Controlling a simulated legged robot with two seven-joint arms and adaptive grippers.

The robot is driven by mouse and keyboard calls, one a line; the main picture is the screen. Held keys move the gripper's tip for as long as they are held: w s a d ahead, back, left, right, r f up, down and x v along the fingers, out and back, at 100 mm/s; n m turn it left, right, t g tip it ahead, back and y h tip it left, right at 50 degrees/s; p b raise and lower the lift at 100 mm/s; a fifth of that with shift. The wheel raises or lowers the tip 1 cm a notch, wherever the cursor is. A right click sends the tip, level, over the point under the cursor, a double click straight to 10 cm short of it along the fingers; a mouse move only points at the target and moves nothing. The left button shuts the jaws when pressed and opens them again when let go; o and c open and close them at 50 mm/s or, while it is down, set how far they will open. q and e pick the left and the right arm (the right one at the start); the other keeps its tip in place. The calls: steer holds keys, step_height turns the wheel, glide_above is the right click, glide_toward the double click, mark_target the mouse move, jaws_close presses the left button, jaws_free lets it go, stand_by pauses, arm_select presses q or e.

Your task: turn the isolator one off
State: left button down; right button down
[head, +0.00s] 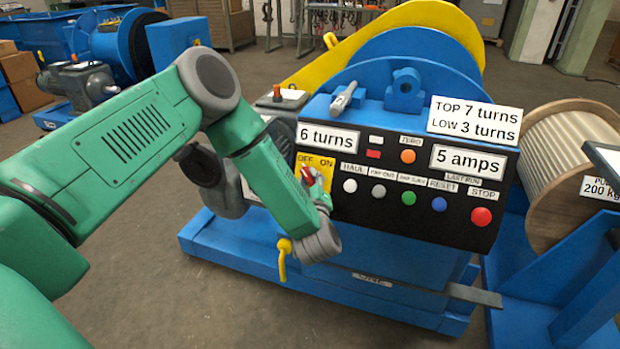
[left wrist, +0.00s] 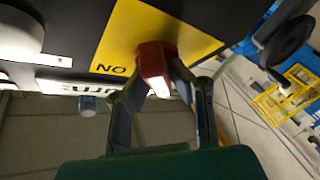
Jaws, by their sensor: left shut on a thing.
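The isolator is a red handle (head: 306,174) on a yellow plate (head: 322,164) marked OFF on the left and ON on the right, at the left of the black control panel. My left gripper (head: 314,183) is at the handle and partly covers it and the plate. In the left wrist view the red handle (left wrist: 153,62) stands out from the yellow plate (left wrist: 150,30), with my left gripper's fingers (left wrist: 160,82) shut on it from both sides. The word ON shows upside down beside it. Which mark the handle points at cannot be told. My right gripper is not in view.
The black panel (head: 420,215) carries several push buttons, including a red stop button (head: 481,216), and display signs reading 6 turns (head: 327,137) and 5 amps (head: 468,160). A cable drum (head: 572,165) stands at the right.

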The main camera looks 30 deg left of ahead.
arm_select(q)
steer(key=shift+a, duration=0.1)
stand_by(0.3)
steer(key=c, duration=1.5)
jaws_free()
steer(key=shift+s, duration=0.1)
steer(key=shift+s+d, duration=0.2)
steer(key=v, duration=1.1)
steer(key=shift+s+d, duration=0.1)
steer(key=shift+d, duration=0.05)
